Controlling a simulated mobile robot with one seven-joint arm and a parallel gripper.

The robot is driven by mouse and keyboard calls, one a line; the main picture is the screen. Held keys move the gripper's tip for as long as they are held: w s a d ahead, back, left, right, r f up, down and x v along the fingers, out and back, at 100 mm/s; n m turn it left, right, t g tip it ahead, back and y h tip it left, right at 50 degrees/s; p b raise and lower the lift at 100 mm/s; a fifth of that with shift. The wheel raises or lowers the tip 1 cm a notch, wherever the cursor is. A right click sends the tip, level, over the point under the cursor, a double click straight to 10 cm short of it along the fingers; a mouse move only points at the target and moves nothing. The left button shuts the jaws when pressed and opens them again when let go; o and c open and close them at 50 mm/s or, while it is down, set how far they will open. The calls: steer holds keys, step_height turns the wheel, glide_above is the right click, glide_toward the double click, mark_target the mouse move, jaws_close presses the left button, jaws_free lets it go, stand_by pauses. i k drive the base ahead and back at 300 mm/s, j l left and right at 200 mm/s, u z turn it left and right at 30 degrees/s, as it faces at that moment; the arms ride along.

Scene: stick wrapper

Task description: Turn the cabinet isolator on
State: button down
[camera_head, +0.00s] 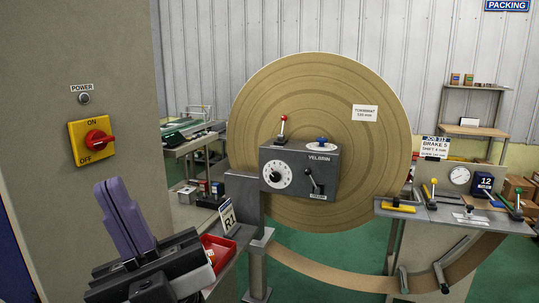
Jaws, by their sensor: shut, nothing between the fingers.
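The cabinet isolator is a yellow plate (78,131) with a red rotary handle (98,141), on the front of the grey cabinet (60,210) at the left. The plate reads ON at its top and OFF at its lower left. The handle's tip points to the right in the picture; I cannot tell which setting it is at. A POWER lamp (84,98) above the plate looks grey and unlit. My gripper (111,186), with purple fingers, is below and slightly right of the isolator, apart from it in the picture. Its fingers are together and empty, pointing up.
A large brown roll (260,100) stands at the centre behind a grey control box (300,173) with levers and a dial. A red bin (219,250) and an R1 sign (228,218) are just right of my gripper. A bench with levers (450,216) is at right.

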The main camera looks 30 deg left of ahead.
mark_target(96, 140)
steer(key=i, duration=1.25)
steer(key=i+u, duration=0.3)
steer(key=i+l+u, duration=0.3)
steer(key=i, duration=0.2)
steer(key=u, duration=1.35)
